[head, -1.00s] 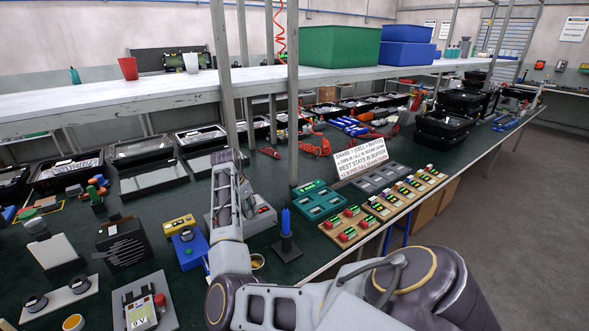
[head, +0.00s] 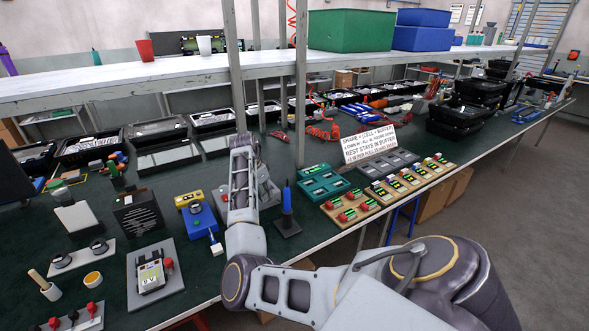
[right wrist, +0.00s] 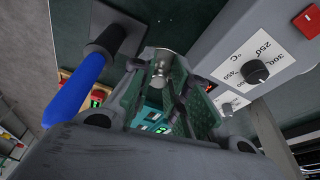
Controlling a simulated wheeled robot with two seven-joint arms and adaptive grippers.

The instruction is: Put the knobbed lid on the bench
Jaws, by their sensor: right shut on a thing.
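My right gripper (head: 240,143) is above the dark green bench (head: 205,268), near the grey dial station and the blue-handled iron. The right wrist view shows its fingers (right wrist: 160,85) closed around a small, rounded silvery piece. I take this for the knob of the knobbed lid (right wrist: 160,64); the rest of the lid does not show clearly. The held piece is hidden in the head view. My left gripper is not in view.
The iron (head: 287,203) stands upright in its holder, close to the gripper; the dial station (right wrist: 258,60) is on its other side. A shelf (head: 125,88) on posts spans the bench. Teal and wooden trays lie to the right. Patches of front bench are bare.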

